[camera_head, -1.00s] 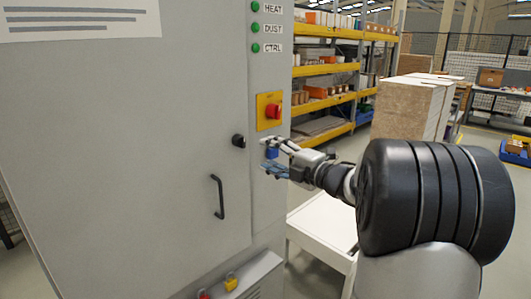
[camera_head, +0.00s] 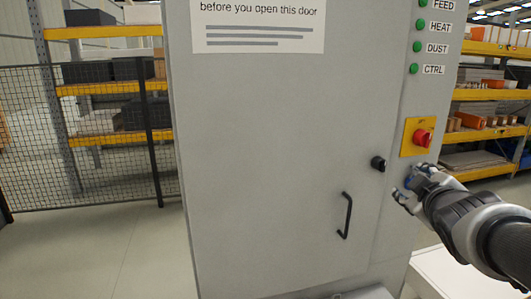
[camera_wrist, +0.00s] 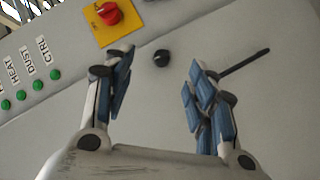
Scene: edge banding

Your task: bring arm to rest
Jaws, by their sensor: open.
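My gripper (camera_head: 410,188) is at the right in the head view, in front of the cabinet (camera_head: 270,170) beside its door's right edge. In the wrist view my gripper (camera_wrist: 160,95) shows both blue-padded fingers spread apart with nothing between them. The black knob (camera_head: 378,163) is just left of and above the fingers in the head view; in the wrist view the knob (camera_wrist: 161,58) appears beyond the gap between the fingertips. Whether the fingers touch the cabinet is not clear.
A red switch on a yellow plate (camera_head: 417,137) sits above my gripper. The black door handle (camera_head: 345,215) sticks out lower left. Green lamps (camera_head: 413,69) line the panel. A white table (camera_head: 445,275) stands low at right. Open floor (camera_head: 110,250) and a mesh fence (camera_head: 75,140) are at left.

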